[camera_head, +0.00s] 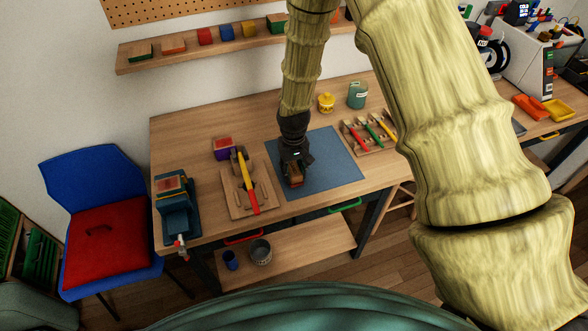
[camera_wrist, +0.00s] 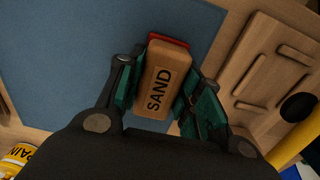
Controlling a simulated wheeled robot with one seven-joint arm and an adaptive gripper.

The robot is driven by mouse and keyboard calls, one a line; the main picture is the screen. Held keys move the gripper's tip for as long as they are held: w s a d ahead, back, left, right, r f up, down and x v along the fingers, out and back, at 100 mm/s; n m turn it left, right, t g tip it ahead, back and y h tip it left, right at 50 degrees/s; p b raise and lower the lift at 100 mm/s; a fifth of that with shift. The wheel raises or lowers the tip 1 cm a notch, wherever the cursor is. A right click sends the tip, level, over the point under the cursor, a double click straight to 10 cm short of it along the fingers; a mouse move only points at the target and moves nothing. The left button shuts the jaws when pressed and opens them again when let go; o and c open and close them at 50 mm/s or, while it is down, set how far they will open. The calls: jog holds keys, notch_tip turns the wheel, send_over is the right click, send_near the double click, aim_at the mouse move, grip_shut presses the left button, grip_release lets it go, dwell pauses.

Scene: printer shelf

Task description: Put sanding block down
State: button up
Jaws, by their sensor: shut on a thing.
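The sanding block (camera_wrist: 156,82) is a tan block marked SAND with a red edge at its far end. It sits between the fingers of my gripper (camera_wrist: 158,92) in the wrist view, with both fingers against its sides. In the head view my gripper (camera_head: 295,175) is low over the blue mat (camera_head: 330,158), and the block (camera_head: 295,181) shows beneath it, partly covered. The block is over the left part of the mat; I cannot tell whether it touches the mat.
A wooden tool board (camera_head: 238,203) with a yellow-handled tool lies just left of the mat. A vise (camera_head: 180,212) stands at the bench's left end. A rack of coloured tools (camera_head: 360,142), a green can (camera_head: 357,95) and a yellow pot (camera_head: 326,103) are behind. The mat's right part is clear.

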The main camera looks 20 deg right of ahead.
aim_at(294, 169)
jog(key=shift+f, duration=0.2)
jog(key=o, duration=1)
jog(key=shift+r+b, duration=2.2)
jog(key=shift+r, duration=4)
